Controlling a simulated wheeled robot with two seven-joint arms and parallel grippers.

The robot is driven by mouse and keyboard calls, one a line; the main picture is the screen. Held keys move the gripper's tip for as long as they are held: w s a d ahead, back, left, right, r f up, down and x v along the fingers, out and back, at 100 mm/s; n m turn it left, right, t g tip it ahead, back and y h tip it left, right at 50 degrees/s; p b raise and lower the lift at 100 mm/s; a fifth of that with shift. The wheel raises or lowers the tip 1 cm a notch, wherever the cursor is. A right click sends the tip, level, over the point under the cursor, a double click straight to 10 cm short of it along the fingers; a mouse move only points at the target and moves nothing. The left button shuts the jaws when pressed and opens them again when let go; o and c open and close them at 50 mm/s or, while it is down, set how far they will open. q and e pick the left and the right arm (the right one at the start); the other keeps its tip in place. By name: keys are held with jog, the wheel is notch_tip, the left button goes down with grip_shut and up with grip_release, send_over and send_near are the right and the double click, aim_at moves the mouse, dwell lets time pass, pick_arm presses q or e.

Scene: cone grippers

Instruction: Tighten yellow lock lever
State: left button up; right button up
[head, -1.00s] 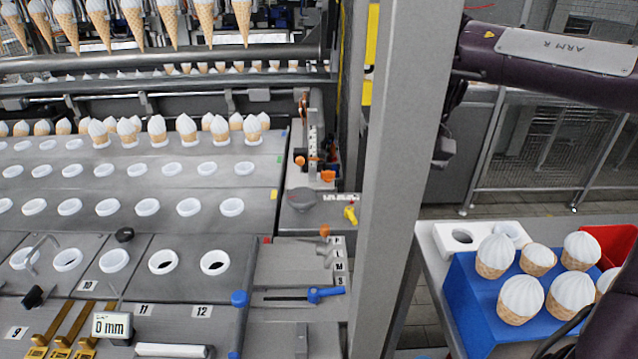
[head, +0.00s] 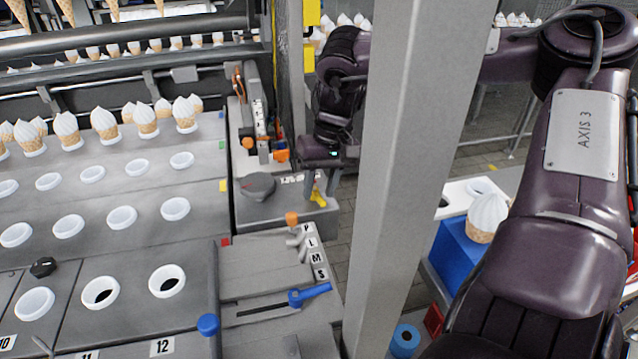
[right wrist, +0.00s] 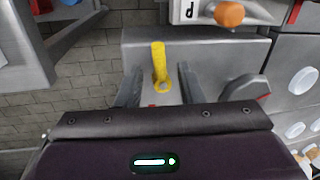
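The yellow lock lever (head: 319,194) is at the right end of a grey ledge on the machine, partly hidden by my right gripper in the head view. In the right wrist view the yellow lever (right wrist: 159,62) points away from me, with its round pivot end nearest. My right gripper (head: 318,188) is just above the lever. In the wrist view its two dark fingers (right wrist: 160,85) are apart, one on each side of the lever, with gaps visible. I cannot tell the height between fingers and lever. My left gripper is not in view.
A grey knob (head: 257,186) is left of the lever. A blue-handled slider (head: 310,294) and an orange-tipped lever (head: 292,219) are nearer. A vertical grey post (head: 405,180) stands right of the gripper, between it and my upper arm. A blue cone holder (head: 456,255) is farther right.

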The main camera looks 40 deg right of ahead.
jog(key=shift+a+f, duration=0.1)
jog(key=shift+f, duration=0.1)
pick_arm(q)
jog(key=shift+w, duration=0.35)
pick_arm(e)
grip_shut()
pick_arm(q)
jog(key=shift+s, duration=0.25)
